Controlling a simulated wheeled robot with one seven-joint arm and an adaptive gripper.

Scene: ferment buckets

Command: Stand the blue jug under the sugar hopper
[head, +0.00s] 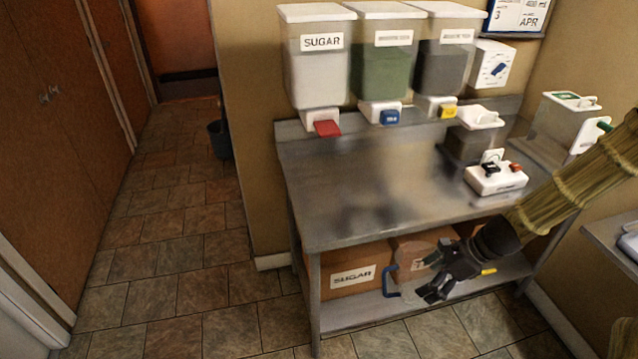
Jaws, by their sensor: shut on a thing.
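The sugar hopper (318,70) is a clear wall bin full of white sugar, labelled SUGAR, with a red lever (326,128) at its spout, above the left end of the steel bench. The blue jug (389,281) is see-through with a blue handle on its left side. My gripper (430,276) is shut on the jug from the right and holds it at the front of the bench, lower than the bench top. The fingers and dark gripper body hide part of the jug. Whether it is exactly upright is hard to tell.
The steel bench top (345,185) is bare under the sugar hopper. A green-filled hopper (383,70) and a dark-filled hopper (445,65) hang beside it. A white scale-like device (496,179) stands at the bench's right. A SUGAR box (350,276) sits on the lower shelf.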

